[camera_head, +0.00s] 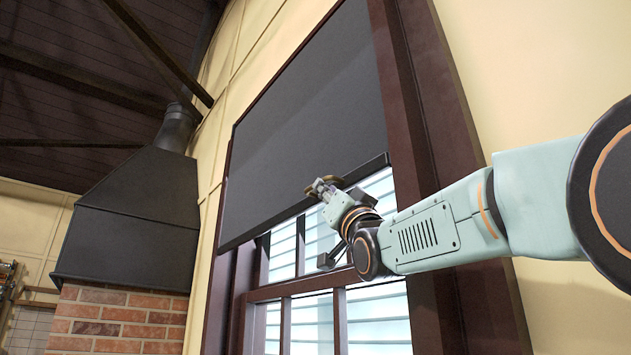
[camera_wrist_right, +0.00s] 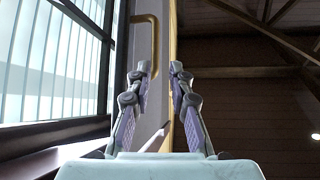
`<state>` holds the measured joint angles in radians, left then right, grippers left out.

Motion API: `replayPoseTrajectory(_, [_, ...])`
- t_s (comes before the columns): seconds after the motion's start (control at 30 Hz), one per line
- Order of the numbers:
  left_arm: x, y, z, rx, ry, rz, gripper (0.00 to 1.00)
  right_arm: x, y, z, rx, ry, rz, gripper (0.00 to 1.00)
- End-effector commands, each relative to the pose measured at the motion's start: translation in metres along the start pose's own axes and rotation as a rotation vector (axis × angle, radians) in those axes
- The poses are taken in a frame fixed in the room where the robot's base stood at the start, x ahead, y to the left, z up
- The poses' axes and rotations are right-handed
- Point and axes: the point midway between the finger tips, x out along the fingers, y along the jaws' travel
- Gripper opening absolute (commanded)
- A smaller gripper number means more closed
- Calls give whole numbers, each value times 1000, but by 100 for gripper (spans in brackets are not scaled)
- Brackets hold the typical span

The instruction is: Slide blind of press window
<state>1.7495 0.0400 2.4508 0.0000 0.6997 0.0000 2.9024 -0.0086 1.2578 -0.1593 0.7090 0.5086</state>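The dark grey blind (camera_head: 305,120) covers the upper part of the window; its lower edge is a straight dark bar (camera_head: 290,219). A brass-coloured handle (camera_head: 351,184) sits at that lower edge, partly hidden by my right gripper (camera_head: 322,186). Whether a finger touches the handle cannot be told. My left gripper is not in view.
Below the blind, the dark brown window frame (camera_head: 222,300) and pale slatted panes (camera_head: 300,325) are exposed. A black hood (camera_head: 130,215) over a brick chimney base (camera_head: 120,320) stands to the left. Cream wall (camera_head: 540,80) lies right of the window.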

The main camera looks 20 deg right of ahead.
Motion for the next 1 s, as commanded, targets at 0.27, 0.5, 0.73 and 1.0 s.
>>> replayPoseTrajectory(0.27, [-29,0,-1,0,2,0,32,39,-1,-1,0,-4,1,20])
replayPoseTrajectory(0.5, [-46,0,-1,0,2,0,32,64,0,0,0,-3,0,20])
replayPoseTrajectory(0.73, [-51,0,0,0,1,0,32,74,2,2,0,-4,0,20])
replayPoseTrajectory(1.0, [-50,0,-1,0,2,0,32,74,3,4,0,-5,0,20])
